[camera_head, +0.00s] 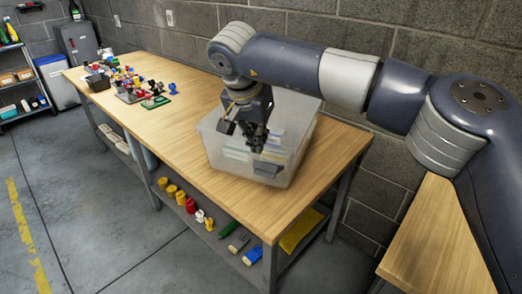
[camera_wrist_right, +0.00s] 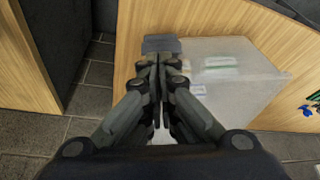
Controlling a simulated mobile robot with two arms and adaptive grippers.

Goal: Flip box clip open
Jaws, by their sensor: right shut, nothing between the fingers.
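A translucent plastic box (camera_head: 222,150) stands on the wooden workbench; it also shows in the right wrist view (camera_wrist_right: 250,95). Its dark grey clip (camera_head: 268,169) is on the side toward the front of the bench. In the right wrist view the clip (camera_wrist_right: 162,43) shows just beyond my fingertips. My right gripper (camera_head: 257,138) points down at the box, with its fingers together and nothing between them. In the wrist view the closed fingers (camera_wrist_right: 158,62) partly cover the clip and box edge. Whether they touch the clip I cannot tell. My left gripper is out of view.
The wooden bench (camera_head: 185,95) has clear room left of the box. Colourful small parts (camera_head: 128,80) stand at its far left end. A lower shelf holds yellow and red items (camera_head: 180,197). A block wall (camera_head: 290,30) runs behind the bench.

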